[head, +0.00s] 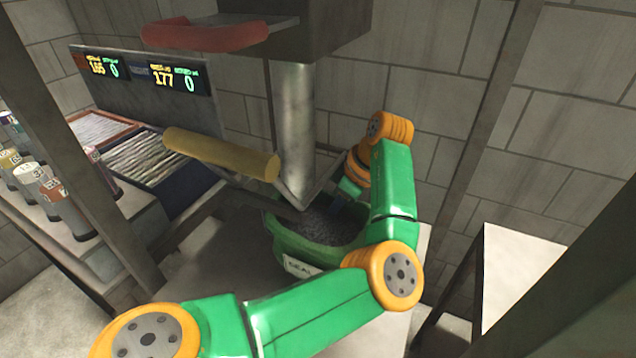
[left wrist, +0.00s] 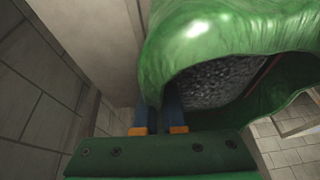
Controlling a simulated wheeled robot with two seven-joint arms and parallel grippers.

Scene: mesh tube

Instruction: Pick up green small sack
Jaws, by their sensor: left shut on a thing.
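The green small sack (head: 345,257) is open at the top, filled with dark grey granules, and has a white label on its front. It sits below the metal chute (head: 293,120), in the middle of the head view. It also shows large in the left wrist view (left wrist: 190,50). My left arm reaches over the sack's right side, and my left gripper (head: 337,207) is at its far rim. In the left wrist view the blue fingers of my left gripper (left wrist: 158,112) are shut on the sack's rim. My right gripper is not in view.
A yellow padded bar (head: 221,154) and a red handle (head: 205,36) stick out near the chute. A panel with number displays (head: 140,76) stands at the left. Cans (head: 58,200) line a shelf at the left. A pale surface (head: 520,280) is at the right.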

